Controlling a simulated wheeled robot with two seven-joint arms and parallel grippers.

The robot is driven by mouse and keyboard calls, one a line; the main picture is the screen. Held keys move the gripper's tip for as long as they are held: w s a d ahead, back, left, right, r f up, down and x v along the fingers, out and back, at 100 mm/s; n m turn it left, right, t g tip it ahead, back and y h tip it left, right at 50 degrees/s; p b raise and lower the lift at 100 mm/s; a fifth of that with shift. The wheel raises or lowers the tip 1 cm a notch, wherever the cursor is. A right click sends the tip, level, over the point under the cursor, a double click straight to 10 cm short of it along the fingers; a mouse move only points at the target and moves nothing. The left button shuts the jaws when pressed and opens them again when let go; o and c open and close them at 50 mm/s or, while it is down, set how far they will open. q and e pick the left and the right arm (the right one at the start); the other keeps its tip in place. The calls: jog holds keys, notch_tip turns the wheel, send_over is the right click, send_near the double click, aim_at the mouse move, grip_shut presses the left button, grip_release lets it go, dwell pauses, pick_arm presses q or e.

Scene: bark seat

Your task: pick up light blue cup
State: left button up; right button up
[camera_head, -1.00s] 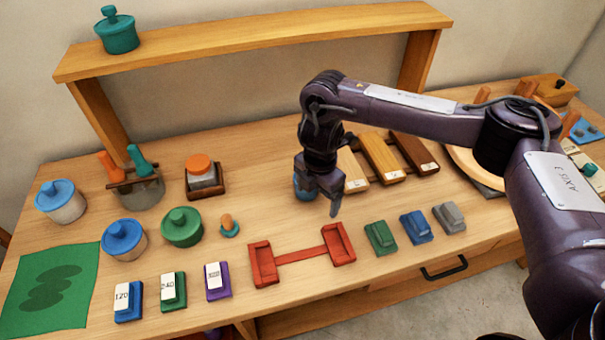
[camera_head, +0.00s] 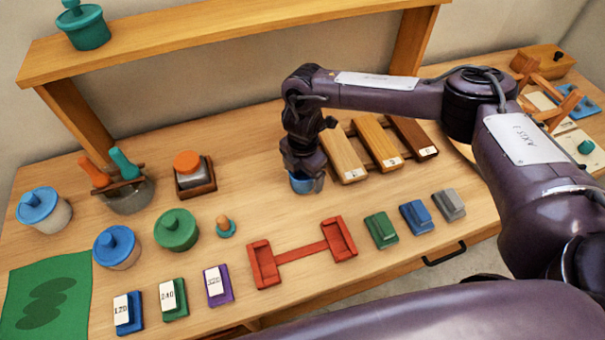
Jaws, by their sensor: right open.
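A light blue cup (camera_head: 301,186) stands on the wooden table near its middle. Its upper part is largely hidden by my right gripper (camera_head: 303,172). The right gripper points down directly over the cup, with its fingers at or around the rim. I cannot tell whether a finger touches the cup. The right gripper is open. My left gripper does not show.
A red bracket (camera_head: 300,252) lies in front of the cup. Wooden planks (camera_head: 373,142) lie close at its right. Several coloured blocks (camera_head: 416,216) line the front edge. Lidded pots (camera_head: 176,230) stand at the left. A raised shelf (camera_head: 230,36) spans the back.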

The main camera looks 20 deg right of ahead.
jog(key=shift+f, duration=0.65)
jog(key=shift+w+f, duration=0.1)
jog(key=shift+f, duration=0.4)
jog(key=c, duration=1)
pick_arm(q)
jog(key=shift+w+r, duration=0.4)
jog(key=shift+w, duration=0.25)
pick_arm(e)
jog(key=shift+c, duration=0.4)
